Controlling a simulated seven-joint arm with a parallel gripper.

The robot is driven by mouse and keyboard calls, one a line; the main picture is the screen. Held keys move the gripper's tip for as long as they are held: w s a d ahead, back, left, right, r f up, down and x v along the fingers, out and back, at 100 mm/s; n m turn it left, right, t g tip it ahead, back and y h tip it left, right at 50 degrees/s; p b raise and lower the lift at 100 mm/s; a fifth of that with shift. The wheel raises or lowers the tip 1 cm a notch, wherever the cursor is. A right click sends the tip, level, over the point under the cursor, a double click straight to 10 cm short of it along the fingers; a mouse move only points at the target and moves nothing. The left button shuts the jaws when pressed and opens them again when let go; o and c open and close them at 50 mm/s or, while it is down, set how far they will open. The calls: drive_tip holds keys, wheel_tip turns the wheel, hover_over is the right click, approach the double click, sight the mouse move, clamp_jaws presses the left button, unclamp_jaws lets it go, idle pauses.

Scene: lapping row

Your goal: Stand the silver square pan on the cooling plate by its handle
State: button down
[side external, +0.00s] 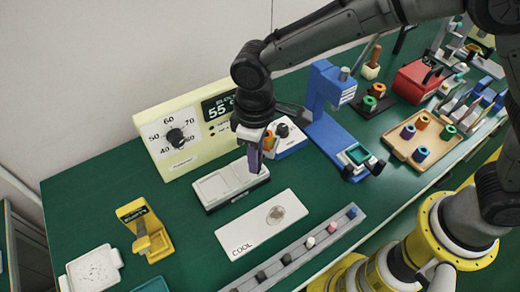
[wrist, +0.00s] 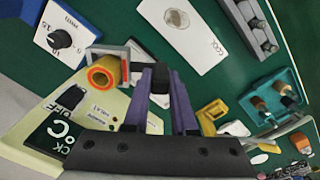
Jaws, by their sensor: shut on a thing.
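The silver square pan (wrist: 127,70) shows in the wrist view as a grey square rim around an orange ring-shaped piece (wrist: 103,76). Its black handle (wrist: 157,84) is between the purple fingers of my gripper (wrist: 160,100), which is shut on it. The orange piece shows beside the fingers; the pan is mostly hidden there. I cannot tell whether the pan touches anything below. The white cooling plate (side external: 240,240), marked COOL, lies nearer the camera; it also shows in the wrist view (wrist: 200,58).
A grey round mark (side external: 275,215) is on the cooling plate. A grey strip with several coloured pegs (side external: 295,255) runs along its near side. A cream controller (side external: 185,125), a white dial box (side external: 290,140) and a blue press (side external: 325,110) stand behind. A yellow stand (side external: 148,230) is left.

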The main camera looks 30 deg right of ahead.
drive_tip(key=shift+s+a+f+m, duration=1.05)
drive_tip(key=shift+f+m, duration=0.25)
drive_tip(key=shift+f, duration=0.55)
drive_tip(key=shift+s+a+f+m, duration=1)
drive_tip(key=shift+f+m, duration=0.3)
drive_tip(key=shift+f, duration=0.55)
drive_tip(key=shift+s+a+f+m, duration=1.05)
drive_tip(key=shift+f+m, duration=0.25)
drive_tip(key=shift+f, duration=0.55)
drive_tip(key=shift+f, duration=0.65)
drive_tip(key=c, duration=0.6)
unclamp_jaws()
drive_tip(key=shift+c, duration=0.2)
